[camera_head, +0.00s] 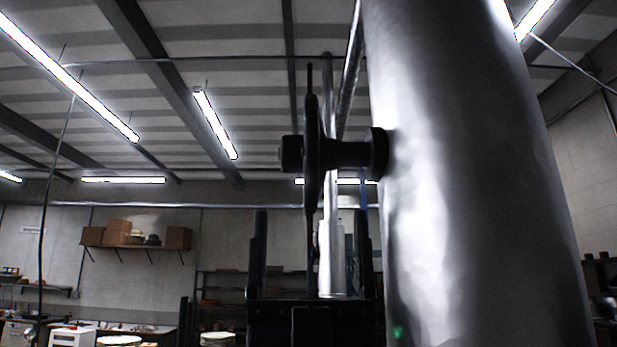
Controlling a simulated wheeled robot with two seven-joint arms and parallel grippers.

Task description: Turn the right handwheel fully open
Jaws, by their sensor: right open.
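The dark handwheel (312,150) shows almost edge-on, left of a large shiny metal cylinder (460,170). A short dark stem (350,154) joins it to the cylinder, and its hub sticks out to the left. My right gripper (310,213) points up from the bottom, below the hub. Its two dark fingers are wide apart, one on each side of the wheel's lower edge in the picture. Neither finger visibly touches the wheel; depth is hard to tell. My left gripper is out of view.
The large cylinder fills the right side, close to my right gripper's right finger. A vertical metal pipe (328,120) stands behind the wheel. A wall shelf with boxes (120,234) and benches are far back at left. The space left of the wheel looks free.

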